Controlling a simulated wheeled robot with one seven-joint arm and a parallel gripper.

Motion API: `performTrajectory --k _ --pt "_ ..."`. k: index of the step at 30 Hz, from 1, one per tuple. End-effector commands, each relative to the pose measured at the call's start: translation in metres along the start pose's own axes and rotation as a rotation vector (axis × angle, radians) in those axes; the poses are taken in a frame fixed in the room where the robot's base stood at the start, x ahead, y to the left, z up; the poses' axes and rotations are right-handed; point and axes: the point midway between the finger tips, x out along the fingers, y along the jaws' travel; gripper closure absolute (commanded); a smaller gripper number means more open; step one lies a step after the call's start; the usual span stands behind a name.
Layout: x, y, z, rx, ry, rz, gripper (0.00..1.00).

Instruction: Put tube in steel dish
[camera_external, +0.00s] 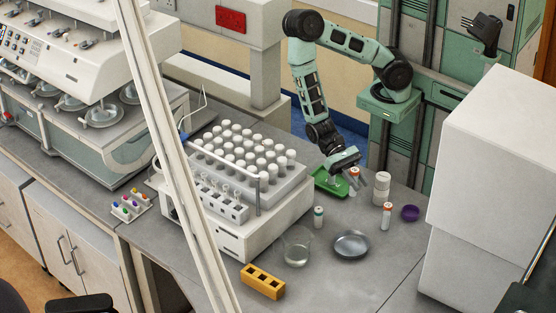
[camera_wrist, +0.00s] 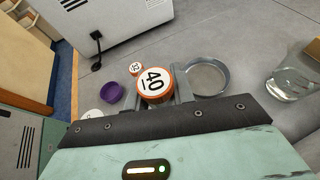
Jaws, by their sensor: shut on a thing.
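My gripper (camera_external: 352,170) is shut on a white tube with an orange cap (camera_external: 355,179). In the wrist view the tube's cap (camera_wrist: 155,83), marked 40, sits between the two fingers. The tube is upright near the green tray (camera_external: 331,184); I cannot tell how far its base is from the bench. The steel dish (camera_external: 351,246) is round, shallow and empty, on the bench in front of my gripper. In the wrist view the dish (camera_wrist: 208,92) lies just right of the held tube.
Another orange-capped tube (camera_external: 386,217), marked 32 in the wrist view (camera_wrist: 135,68), stands near a purple dish (camera_external: 410,213) and white jars (camera_external: 381,188).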

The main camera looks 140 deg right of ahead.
Motion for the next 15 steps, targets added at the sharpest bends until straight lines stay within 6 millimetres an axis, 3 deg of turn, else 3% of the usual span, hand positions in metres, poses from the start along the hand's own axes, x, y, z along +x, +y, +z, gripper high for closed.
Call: performTrajectory --k 7,15 --pt "0.045 -0.045 0.004 0.032 -0.001 -0.108 1.0" --pt "0.091 -0.087 0.04 0.088 0.0 -0.246 1.0"
